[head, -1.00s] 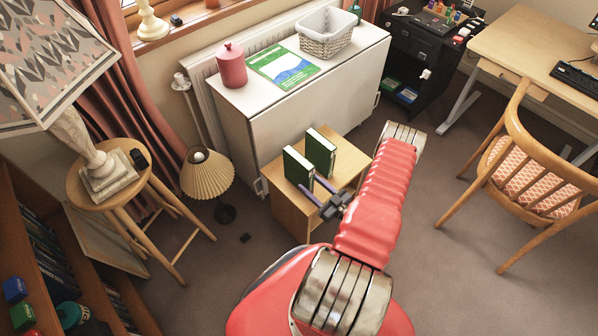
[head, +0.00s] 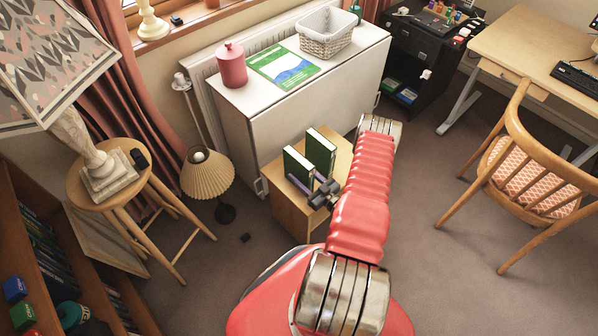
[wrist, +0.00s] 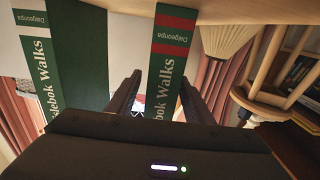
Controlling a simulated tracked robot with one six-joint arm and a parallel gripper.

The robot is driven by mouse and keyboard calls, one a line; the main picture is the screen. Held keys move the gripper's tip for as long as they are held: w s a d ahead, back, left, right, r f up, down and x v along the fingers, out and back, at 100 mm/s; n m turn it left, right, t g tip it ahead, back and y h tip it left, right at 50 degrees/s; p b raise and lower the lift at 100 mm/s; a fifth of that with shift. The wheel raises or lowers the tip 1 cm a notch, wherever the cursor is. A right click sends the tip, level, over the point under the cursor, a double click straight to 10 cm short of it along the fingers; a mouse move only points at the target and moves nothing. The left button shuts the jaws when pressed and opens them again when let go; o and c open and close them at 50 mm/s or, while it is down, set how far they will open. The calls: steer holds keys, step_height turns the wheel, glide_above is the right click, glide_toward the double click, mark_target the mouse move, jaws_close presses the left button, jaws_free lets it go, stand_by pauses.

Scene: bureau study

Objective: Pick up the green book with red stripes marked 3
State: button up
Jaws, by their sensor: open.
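Two green books stand upright on a small wooden cabinet (head: 290,215). In the wrist view, the green book with red stripes (wrist: 168,70) shows its spine, with white lettering, between my fingers. No 3 is readable on it. It appears to be the left book (head: 297,165) in the head view. The other green book (wrist: 75,60), with white stripes, is left of it in the wrist view and is the right book (head: 321,152) in the head view. My gripper (head: 307,179) is open at the left book's near side; contact cannot be told.
A white drop-leaf table (head: 300,107) with a red canister (head: 231,66), a flat green book (head: 272,72) and a basket (head: 325,40) stands behind the cabinet. A pleated lamp (head: 208,172) is left of it.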

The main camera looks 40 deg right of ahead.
steer(key=shift+w, duration=1.45)
jaws_close()
steer(key=shift+r, duration=0.1)
